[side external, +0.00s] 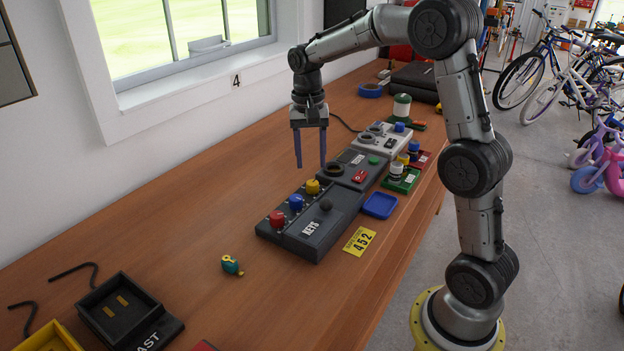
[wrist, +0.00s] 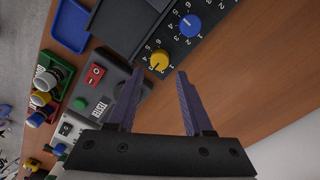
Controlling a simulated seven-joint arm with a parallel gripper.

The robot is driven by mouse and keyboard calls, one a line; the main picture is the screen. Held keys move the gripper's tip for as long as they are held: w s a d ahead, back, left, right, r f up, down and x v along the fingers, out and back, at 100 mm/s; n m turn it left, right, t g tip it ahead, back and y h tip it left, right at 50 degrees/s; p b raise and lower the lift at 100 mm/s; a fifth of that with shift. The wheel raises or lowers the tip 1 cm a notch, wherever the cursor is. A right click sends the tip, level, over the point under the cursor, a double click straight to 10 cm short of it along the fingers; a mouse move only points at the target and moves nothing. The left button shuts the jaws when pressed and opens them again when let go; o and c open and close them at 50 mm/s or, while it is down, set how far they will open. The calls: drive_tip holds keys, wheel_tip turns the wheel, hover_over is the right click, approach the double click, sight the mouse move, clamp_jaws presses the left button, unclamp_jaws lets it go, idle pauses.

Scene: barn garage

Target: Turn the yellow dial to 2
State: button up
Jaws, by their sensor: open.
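The yellow dial (side external: 313,187) sits on the dark grey dial panel, at the end of a row with a blue dial (side external: 296,203) and a red dial (side external: 278,219). In the wrist view the yellow dial (wrist: 159,60) lies just beyond my fingertips, with white numbers around it too small to read surely. The blue dial (wrist: 190,25) is farther up and right there. My gripper (side external: 311,166) is open and empty, pointing down. It is above the bench on the window side of the panels, apart from the yellow dial.
A dark box labelled KEYS (side external: 318,222) adjoins the dials. A panel with a red switch (side external: 358,177) and a grey panel stand behind. A blue tray (side external: 380,205) and green tray (side external: 400,181) lie to the right.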

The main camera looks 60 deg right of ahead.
sight(312, 183)
drive_tip(key=shift+s+f, duration=0.1)
drive_tip(key=shift+f, duration=3.05)
clamp_jaws()
